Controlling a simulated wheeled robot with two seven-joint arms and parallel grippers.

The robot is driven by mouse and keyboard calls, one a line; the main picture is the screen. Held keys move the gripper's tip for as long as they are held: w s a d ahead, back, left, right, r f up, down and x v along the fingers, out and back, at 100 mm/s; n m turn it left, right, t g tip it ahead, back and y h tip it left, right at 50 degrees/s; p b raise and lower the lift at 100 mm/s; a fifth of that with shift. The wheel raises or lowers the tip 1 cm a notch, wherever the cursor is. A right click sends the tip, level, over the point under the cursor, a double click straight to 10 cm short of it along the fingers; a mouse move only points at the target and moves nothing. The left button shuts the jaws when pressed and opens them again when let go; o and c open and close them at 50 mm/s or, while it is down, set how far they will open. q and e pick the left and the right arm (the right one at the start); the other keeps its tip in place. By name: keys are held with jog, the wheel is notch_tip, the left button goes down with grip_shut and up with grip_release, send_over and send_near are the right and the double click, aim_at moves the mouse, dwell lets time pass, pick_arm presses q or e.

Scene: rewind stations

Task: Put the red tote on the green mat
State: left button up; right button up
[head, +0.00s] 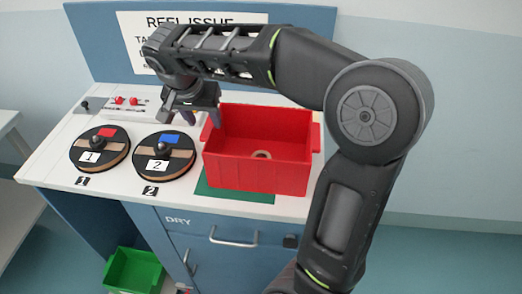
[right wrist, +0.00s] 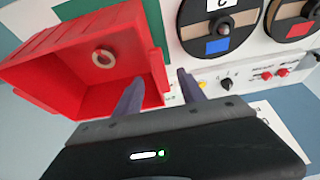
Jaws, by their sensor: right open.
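The red tote (head: 255,168) stands upright on the counter, partly over the green mat (head: 235,196). A strip of mat shows at its front and left, while the tote's right part reaches past the mat's front right corner. A small ring-shaped roll (head: 262,155) lies inside the tote. My right gripper (head: 192,118) is open and empty at the tote's left end. In the right wrist view its fingers appear on either side of the tote's (right wrist: 95,85) end rim; I cannot tell whether they touch it. My left gripper is out of view.
Reels marked 1 (head: 100,148) and 2 (head: 163,156) lie left of the tote. A switch panel (head: 122,102) is behind them, with a sign (head: 135,35) on the back board. A green bin (head: 133,270) is below the counter. Some bare counter lies right of the tote.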

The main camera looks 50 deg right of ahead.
aim_at(208, 126)
jog(key=shift+w+d+f, duration=0.1)
jog(key=shift+d+f, duration=0.1)
jog(key=shift+f, duration=0.35)
jog(key=shift+p+x, duration=0.6)
jog(key=shift+x, duration=2.1)
jog(key=shift+r, duration=0.1)
grip_shut()
